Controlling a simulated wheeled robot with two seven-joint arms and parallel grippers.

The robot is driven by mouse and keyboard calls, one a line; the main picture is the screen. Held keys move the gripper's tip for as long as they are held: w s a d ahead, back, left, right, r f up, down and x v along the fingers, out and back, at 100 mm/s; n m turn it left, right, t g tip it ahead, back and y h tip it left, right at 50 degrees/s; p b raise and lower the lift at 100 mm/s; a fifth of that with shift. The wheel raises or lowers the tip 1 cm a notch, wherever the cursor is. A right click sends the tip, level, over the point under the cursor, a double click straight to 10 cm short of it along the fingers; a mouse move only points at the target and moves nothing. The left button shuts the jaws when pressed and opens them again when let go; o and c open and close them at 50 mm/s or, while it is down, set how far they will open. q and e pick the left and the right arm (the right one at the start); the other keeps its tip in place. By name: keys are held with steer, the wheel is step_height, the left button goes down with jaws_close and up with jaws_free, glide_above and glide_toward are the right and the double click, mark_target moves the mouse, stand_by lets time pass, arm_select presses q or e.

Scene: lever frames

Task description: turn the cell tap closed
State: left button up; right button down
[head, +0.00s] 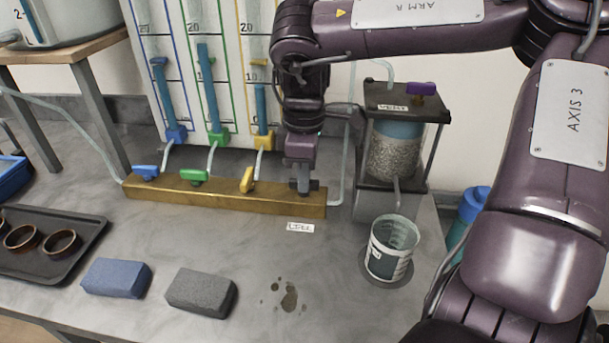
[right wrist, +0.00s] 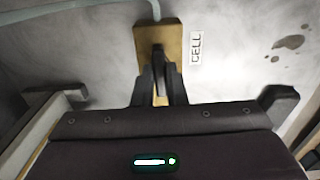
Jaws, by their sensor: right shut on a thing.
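The brass manifold bar (head: 225,199) lies across the bench and carries several taps. The cell tap sits at its right end; in the head view my right gripper (head: 304,186) largely hides it. In the right wrist view the dark lever of the cell tap (right wrist: 158,58) stands between the fingers of my right gripper (right wrist: 160,92), over the brass bar end (right wrist: 173,36). The gripper is shut on this lever. The CELL label (head: 300,227) lies on the bench in front; it also shows in the right wrist view (right wrist: 195,46). My left gripper is out of view.
Blue (head: 146,173), green (head: 194,176) and yellow (head: 247,180) taps sit left of my gripper. A glass beaker (head: 391,248) stands below the filter vessel (head: 396,150) at right. Blue (head: 116,279) and grey (head: 201,292) blocks and a dark tray (head: 75,254) lie in front.

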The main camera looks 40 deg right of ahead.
stand_by(0.6)
steer(key=c, duration=1.5)
jaws_free()
steer(key=shift+o, duration=0.2)
